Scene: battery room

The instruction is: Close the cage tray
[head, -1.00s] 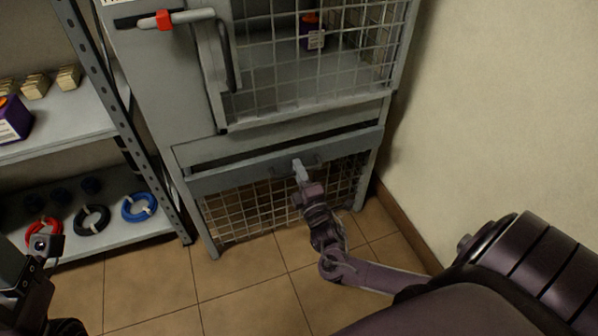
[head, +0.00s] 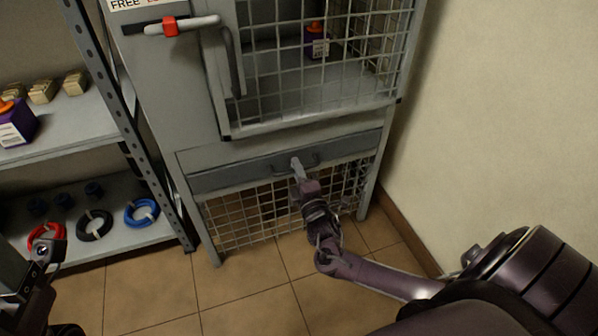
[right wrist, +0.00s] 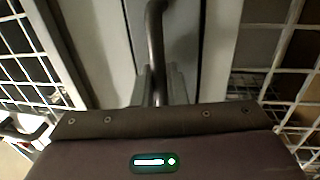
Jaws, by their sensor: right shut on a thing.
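The cage tray (head: 235,178) is the long grey drawer front under the cage door. It sits level, or almost level, with the cabinet frame around it. My right gripper (head: 297,168) is at the middle of the tray front, shut on its dark bar handle (right wrist: 154,40). In the right wrist view the handle runs down between the fingertips (right wrist: 162,86). My left gripper (head: 42,262) is partly in view at the lower left, away from the cage; its jaws cannot be made out.
The mesh cage door (head: 310,85) is above the tray, with a red-marked latch (head: 170,26) at its left. Inside stands a purple item with an orange top (head: 317,42). A shelf (head: 90,125) with cable coils stands left, a bare wall (head: 500,110) right. The tiled floor (head: 240,305) is clear.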

